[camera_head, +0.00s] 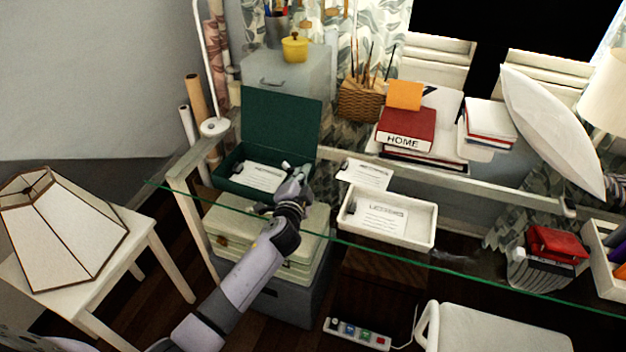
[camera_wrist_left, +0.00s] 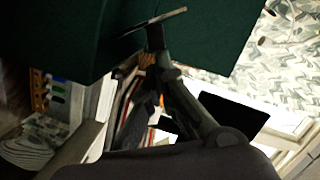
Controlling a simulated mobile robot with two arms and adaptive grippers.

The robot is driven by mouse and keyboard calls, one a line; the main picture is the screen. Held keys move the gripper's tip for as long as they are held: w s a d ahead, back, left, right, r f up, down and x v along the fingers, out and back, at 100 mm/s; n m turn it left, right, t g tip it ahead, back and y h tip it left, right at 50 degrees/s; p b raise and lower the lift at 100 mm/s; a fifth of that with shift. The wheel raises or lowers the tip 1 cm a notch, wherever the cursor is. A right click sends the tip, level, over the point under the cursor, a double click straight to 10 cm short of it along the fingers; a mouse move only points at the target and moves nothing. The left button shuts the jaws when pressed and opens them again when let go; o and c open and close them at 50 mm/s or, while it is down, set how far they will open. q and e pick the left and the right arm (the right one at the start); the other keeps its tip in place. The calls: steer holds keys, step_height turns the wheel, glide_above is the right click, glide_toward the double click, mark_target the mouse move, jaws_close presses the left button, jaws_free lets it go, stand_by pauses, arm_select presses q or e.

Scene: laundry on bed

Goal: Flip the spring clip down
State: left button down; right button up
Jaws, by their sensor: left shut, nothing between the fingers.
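The green box (camera_head: 281,128) stands open on the glass desk, its lid raised at the back. A white printed sheet (camera_head: 257,176) lies inside. My left gripper (camera_head: 295,172) is at the box's right front corner, shut and empty. In the left wrist view, the gripper's dark fingers (camera_wrist_left: 156,52) reach up beside the dark green box (camera_wrist_left: 55,38). A thin pale bar (camera_wrist_left: 152,22) lies across by the fingertips; it may be the spring clip, and I cannot tell whether they touch. In the head view the clip cannot be made out. My right gripper is not in view.
A white tray (camera_head: 430,228) with printed sheets stands right of the box, and a loose card (camera_head: 366,173) lies behind it. Books (camera_head: 407,128), a wicker basket (camera_head: 361,101) and a grey cabinet (camera_head: 288,75) are at the back. A glass edge runs along the front.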

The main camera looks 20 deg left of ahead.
mark_target(290, 171)
arm_select(q)
steer(key=a+n+p, duration=0.1)
steer(key=a+n+h+p, duration=0.1)
steer(key=n, duration=0.1)
steer(key=shift+r+g+p, duration=0.3)
steer(key=shift+r, duration=0.05)
steer(key=a+n+p, duration=0.1)
steer(key=a+n+h+p, duration=0.1)
steer(key=n, duration=0.1)
steer(key=shift+w+f, duration=0.15)
steer(key=shift+f, duration=0.05)
steer(key=shift+d+f, duration=0.15)
steer(key=shift+f, duration=0.05)
steer(key=s+r+p, duration=0.2)
steer(key=s+r, duration=0.4)
steer(key=s, duration=0.3)
steer(key=shift+s+a+r, duration=0.25)
steer(key=shift+s+a, duration=0.15)
